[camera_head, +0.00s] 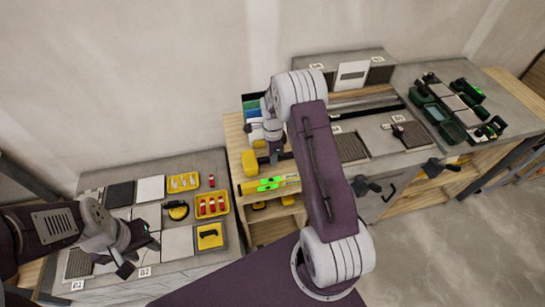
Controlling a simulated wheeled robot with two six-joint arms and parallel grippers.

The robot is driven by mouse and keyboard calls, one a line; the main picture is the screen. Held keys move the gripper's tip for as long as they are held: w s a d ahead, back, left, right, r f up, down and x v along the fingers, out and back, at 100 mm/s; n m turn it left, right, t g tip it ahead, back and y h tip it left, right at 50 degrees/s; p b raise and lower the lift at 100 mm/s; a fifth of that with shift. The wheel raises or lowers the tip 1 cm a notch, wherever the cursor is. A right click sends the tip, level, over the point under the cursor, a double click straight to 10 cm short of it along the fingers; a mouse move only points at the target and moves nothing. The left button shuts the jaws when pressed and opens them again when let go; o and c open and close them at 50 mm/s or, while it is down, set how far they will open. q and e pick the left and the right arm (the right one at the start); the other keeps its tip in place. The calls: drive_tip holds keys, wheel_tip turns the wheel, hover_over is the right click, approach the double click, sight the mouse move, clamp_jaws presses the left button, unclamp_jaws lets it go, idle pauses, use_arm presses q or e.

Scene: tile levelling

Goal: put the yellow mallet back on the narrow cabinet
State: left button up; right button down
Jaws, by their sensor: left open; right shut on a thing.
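The yellow mallet (250,163) shows its yellow head at the left, with a dark handle running right from it. My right gripper (275,159) is shut on the mallet's handle, over the top of the narrow wooden cabinet (234,132). I cannot tell whether the mallet touches the cabinet top. My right arm hides part of the cabinet's right side. My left gripper (139,258) is open and empty over the front of the left low bench (95,181).
A yellow level with bright green parts (268,184) lies at the cabinet's front edge. The left bench carries tiles, yellow trays (210,236) and a round black-and-yellow tool (177,210). A long grey counter (385,135) stands right, with dark green tools (440,113) on it.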

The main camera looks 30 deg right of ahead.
drive_tip(key=shift+f, duration=0.1)
drive_tip(key=c, duration=1.2)
unclamp_jaws()
wheel_tip(320, 180, up, 9)
drive_tip(key=shift+r+b, duration=0.1)
drive_tip(key=shift+b, duration=0.35)
